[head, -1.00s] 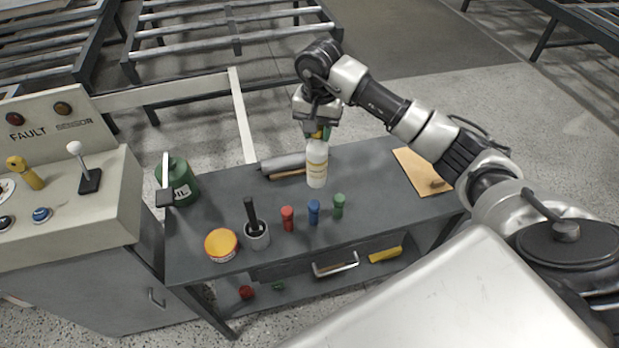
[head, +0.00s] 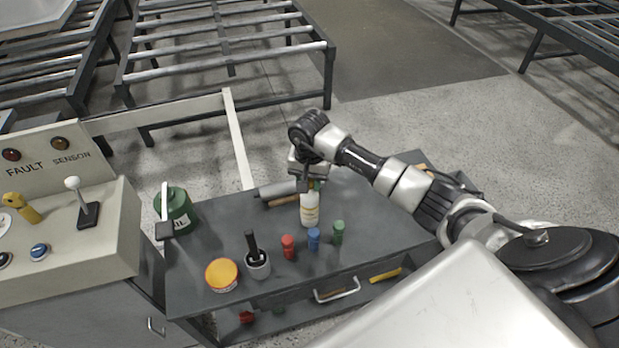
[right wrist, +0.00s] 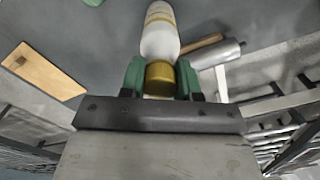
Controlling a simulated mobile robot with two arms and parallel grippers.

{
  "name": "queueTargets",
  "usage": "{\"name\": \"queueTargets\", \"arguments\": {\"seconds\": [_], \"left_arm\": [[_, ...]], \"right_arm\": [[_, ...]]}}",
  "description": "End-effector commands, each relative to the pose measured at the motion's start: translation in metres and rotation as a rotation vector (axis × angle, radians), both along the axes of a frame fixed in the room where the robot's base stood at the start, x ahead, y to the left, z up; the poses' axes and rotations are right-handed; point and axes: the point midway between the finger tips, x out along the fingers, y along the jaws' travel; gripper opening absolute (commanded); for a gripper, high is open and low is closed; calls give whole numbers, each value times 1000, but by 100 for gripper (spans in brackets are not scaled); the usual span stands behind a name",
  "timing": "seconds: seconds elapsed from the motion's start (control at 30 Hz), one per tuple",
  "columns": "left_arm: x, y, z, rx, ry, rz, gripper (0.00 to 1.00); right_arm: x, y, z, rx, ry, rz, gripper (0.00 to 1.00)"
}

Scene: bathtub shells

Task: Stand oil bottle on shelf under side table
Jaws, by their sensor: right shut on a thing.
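The oil bottle (head: 310,210), white with a yellowish label, is upright in my right gripper (head: 312,183), over the dark side table (head: 210,250). In the right wrist view the jaws of the right gripper (right wrist: 160,82) are shut on its gold cap (right wrist: 160,78), with the white body (right wrist: 160,40) beyond. I cannot tell whether its base touches the tabletop. The shelf (head: 290,322) under the table shows only in part below the front edge. My left gripper is out of view.
Red (head: 288,246), blue (head: 314,238) and green (head: 338,232) small bottles stand just in front of the oil bottle. A yellow-lidded tin (head: 221,275), grey cup (head: 258,265) and green can (head: 176,210) stand left. A looped handle (head: 338,291) and yellow item (head: 385,275) are under the tabletop.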

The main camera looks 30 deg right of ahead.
Motion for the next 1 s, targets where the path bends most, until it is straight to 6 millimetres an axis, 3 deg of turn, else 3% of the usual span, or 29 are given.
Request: {"name": "queueTargets", "arguments": {"seconds": [0.3,0.33,0.47,0.87,1.0], "left_arm": [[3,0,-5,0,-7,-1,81],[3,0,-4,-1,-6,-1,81],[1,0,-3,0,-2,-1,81],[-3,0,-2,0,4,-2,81],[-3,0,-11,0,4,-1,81]], "right_arm": [[1,0,-4,-1,-2,1,0],[0,0,-2,0,-1,1,36],[0,0,-2,0,-1,1,56],[1,0,5,0,-4,0,57],[1,-1,27,-2,-8,3,57]]}}
